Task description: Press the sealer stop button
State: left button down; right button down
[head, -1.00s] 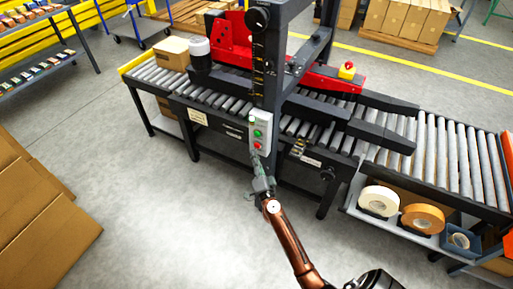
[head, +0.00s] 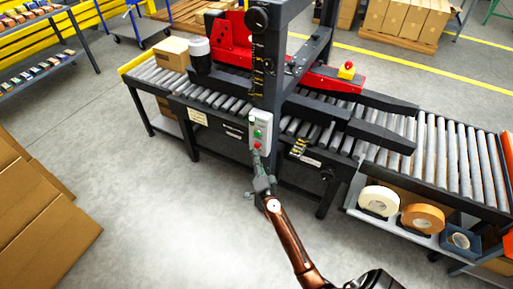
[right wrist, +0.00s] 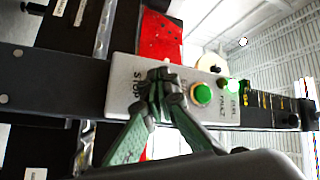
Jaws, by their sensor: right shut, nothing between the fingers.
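The sealer's grey control box (head: 260,130) is mounted on the dark upright of the machine. It carries a green button (head: 258,133) and, below it, the red stop button (head: 257,146). My right gripper (head: 257,154) is shut and empty, with its fingertips at the lower part of the box, right by the red button. In the right wrist view the fingertips (right wrist: 160,82) cover the red button beside the "STOP" lettering, and the green button (right wrist: 202,94) shows clear to the right. I cannot tell whether the tips touch the button. My left gripper is not in view.
The roller conveyor (head: 440,150) runs behind the box, with a carton (head: 172,53) at its far left. A red and yellow emergency-type button (head: 347,70) sits on the red sealer head. Tape rolls (head: 380,200) stand on a lower shelf at right.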

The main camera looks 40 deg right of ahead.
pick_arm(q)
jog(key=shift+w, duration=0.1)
pick_arm(e)
jog(key=shift+d, duration=0.1)
dwell(0.4)
jog(key=shift+w+d, duration=0.2)
jog(key=shift+d, duration=0.15)
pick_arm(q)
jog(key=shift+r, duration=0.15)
pick_arm(e)
jog(key=shift+a, duration=0.1)
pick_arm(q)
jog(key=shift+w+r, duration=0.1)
pick_arm(e)
jog(key=shift+s+a, duration=0.15)
jog(key=shift+a, duration=0.2)
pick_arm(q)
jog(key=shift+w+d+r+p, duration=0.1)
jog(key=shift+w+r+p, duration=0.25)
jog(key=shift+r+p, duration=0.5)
pick_arm(e)
jog(key=a, duration=0.1)
jog(key=s+a, duration=0.1)
jog(key=a, duration=0.1)
jog(key=s+a, duration=0.1)
jog(key=a, duration=0.1)
jog(key=shift+s+a, duration=0.15)
jog(key=shift+a, duration=0.1)
